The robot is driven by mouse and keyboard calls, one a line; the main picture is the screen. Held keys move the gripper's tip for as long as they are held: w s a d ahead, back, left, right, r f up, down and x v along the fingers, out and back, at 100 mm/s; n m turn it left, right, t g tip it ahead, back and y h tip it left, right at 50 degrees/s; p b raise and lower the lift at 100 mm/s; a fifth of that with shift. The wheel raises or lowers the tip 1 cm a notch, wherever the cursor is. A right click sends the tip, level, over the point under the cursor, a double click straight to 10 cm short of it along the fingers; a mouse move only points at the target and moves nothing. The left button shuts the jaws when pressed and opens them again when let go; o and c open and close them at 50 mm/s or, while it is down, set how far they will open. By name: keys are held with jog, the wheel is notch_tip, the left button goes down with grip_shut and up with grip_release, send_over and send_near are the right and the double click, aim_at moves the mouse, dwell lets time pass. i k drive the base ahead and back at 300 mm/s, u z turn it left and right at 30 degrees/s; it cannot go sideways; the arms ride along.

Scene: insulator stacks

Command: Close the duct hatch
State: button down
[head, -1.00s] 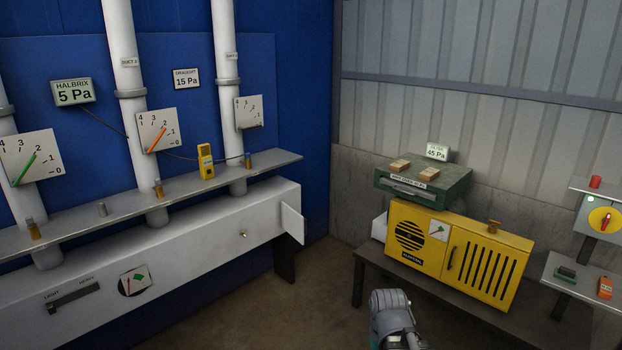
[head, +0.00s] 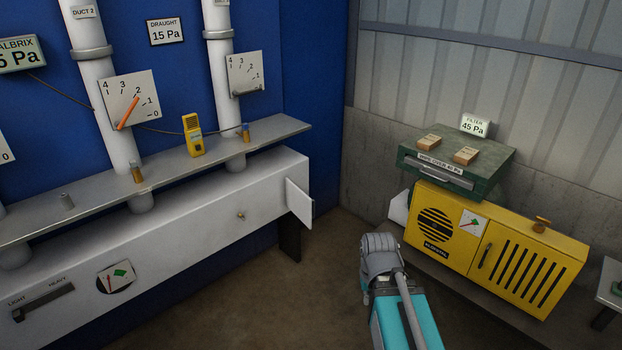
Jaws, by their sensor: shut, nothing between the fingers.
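The duct is a long white box (head: 180,230) along the blue wall, under the grey shelf. A small white flap, apparently the duct hatch (head: 299,203), stands out at an angle at the duct's right end, so it looks open. A small brass-coloured knob (head: 241,215) is on the duct's front face, left of the flap. My grey and teal arm shows at the bottom centre, to the right of the flap and apart from it. My gripper cannot be made out in this view.
A grey shelf (head: 80,207) above the duct carries a yellow meter (head: 193,135) and small fittings.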

aim_at(297, 201)
jog(key=u, duration=0.1)
jog(key=i, duration=1.4)
jog(key=u, duration=0.1)
